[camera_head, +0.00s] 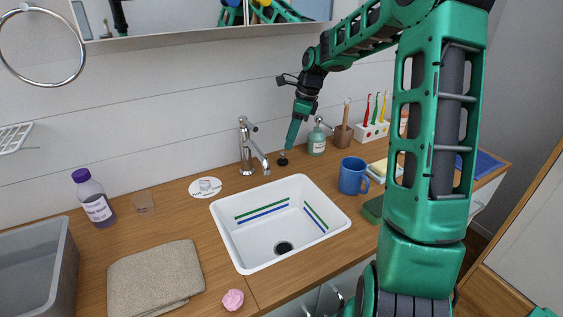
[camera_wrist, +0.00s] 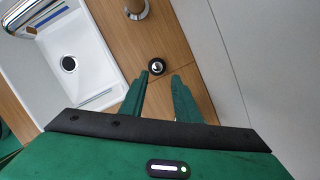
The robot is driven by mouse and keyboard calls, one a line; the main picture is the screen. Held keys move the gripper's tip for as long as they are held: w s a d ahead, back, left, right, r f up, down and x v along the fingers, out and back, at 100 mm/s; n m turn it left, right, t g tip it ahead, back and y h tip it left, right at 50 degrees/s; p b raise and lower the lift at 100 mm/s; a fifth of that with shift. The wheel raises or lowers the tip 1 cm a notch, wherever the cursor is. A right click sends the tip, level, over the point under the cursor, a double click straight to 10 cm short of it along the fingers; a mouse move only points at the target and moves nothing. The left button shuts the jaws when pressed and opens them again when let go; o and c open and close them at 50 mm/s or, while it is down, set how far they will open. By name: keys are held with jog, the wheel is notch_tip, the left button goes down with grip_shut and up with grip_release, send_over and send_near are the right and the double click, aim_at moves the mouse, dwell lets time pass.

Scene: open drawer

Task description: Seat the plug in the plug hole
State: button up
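The plug (camera_head: 283,159) is a small black disc with a shiny metal knob. It stands on the wooden counter behind the sink, right of the tap; the wrist view shows it too (camera_wrist: 156,66). The plug hole (camera_head: 284,247) is a dark round drain in the floor of the white sink, also visible in the wrist view (camera_wrist: 68,63), and it is uncovered. My gripper (camera_head: 290,144) points down just above the plug. In the wrist view its two green fingers (camera_wrist: 160,78) are apart with nothing between them, and the plug lies beyond their tips.
The chrome tap (camera_head: 247,150) stands left of my gripper, behind the sink (camera_head: 227,243). A soap bottle (camera_head: 316,141) and brown cup (camera_head: 343,136) stand close on the right. A blue mug (camera_head: 352,177) is by the sink's right rim. A folded towel (camera_head: 155,279) lies left.

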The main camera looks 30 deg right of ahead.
aim_at(284, 152)
jog(key=x, duration=0.2)
jog(key=a+x, duration=0.1)
jog(key=x, duration=0.1)
jog(key=shift+f, duration=0.1)
jog(key=shift+a+f, duration=0.1)
jog(key=shift+f, duration=0.45)
grip_shut()
